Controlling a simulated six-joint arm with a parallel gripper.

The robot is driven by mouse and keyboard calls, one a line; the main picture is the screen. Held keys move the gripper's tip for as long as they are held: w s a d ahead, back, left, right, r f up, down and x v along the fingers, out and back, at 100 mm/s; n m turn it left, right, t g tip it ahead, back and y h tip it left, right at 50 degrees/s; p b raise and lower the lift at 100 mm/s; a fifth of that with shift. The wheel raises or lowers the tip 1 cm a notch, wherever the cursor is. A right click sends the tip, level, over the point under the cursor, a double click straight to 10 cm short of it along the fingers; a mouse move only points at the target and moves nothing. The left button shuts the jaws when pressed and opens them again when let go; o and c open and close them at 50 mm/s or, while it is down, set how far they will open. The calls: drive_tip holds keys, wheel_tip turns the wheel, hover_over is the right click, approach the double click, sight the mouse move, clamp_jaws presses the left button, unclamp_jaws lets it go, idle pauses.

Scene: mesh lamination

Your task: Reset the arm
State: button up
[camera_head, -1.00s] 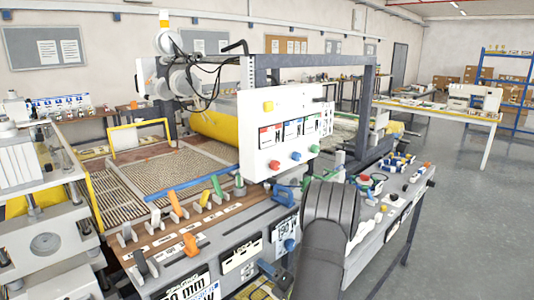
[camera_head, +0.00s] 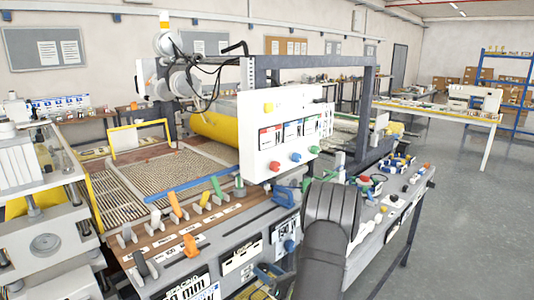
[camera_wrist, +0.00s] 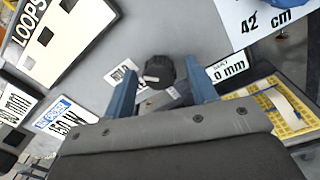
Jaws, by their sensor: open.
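My gripper (camera_wrist: 160,70) is open in the wrist view, its two blue fingers apart. A black knob with a white mark (camera_wrist: 158,72) shows between the fingers on the grey panel. I cannot tell whether the fingers touch it. In the head view my dark arm rises at the lower middle, with blue gripper parts (camera_head: 270,275) low beside it at the front panel of the laminating machine (camera_head: 230,225). The arm hides part of that panel.
A white control box (camera_head: 288,140) with coloured buttons stands above the panel. Orange and green levers (camera_head: 178,205) line the machine's front edge. A placard reading LOOPS (camera_wrist: 40,40) and several labels surround the knob. Open floor (camera_head: 470,220) lies to the right.

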drive_tip(key=shift+n, duration=0.7)
idle(0.9)
